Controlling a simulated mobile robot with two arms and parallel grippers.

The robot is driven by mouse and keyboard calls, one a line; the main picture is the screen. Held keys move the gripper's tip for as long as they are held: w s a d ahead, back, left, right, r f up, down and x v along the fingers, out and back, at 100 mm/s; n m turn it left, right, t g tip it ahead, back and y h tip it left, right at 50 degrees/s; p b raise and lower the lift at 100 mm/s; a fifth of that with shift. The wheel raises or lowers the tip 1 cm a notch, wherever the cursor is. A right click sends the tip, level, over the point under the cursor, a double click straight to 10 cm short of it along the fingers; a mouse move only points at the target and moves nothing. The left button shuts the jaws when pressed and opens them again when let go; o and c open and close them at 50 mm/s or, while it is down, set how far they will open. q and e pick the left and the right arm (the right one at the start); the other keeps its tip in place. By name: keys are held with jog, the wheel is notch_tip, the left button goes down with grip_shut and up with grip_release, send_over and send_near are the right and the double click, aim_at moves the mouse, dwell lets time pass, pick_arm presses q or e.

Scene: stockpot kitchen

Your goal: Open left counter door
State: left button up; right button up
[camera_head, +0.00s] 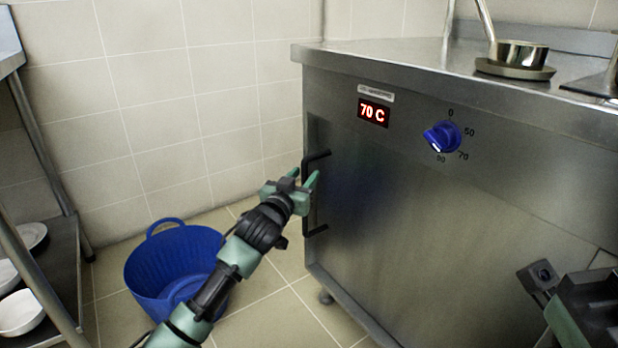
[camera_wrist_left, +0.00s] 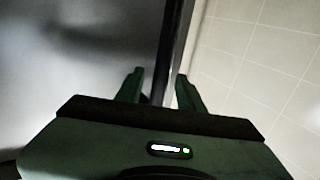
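The counter door (camera_head: 365,220) is a brushed steel panel that looks closed. Its black bar handle (camera_head: 308,205) stands upright along the left edge. My left gripper (camera_head: 304,178) is at the upper part of this handle, with its two green fingers apart. In the left wrist view the fingers (camera_wrist_left: 160,88) are spread on either side of a dark upright bar (camera_wrist_left: 168,50), which looks like the handle; contact cannot be made out. My right gripper (camera_head: 580,305) is partly in view at the lower right edge, and its fingertips are not clear.
A blue tub (camera_head: 175,262) stands on the tiled floor behind my left arm. A shelf (camera_head: 55,285) with white bowls is at the far left. The counter has a 70 C display (camera_head: 373,112), a blue knob (camera_head: 441,137) and a pan (camera_head: 520,56) on top.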

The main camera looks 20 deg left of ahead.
pick_arm(q)
jog(key=shift+w+d+b, duration=0.2)
jog(key=shift+w+b, duration=0.5)
jog(key=shift+w, duration=1.15)
grip_shut()
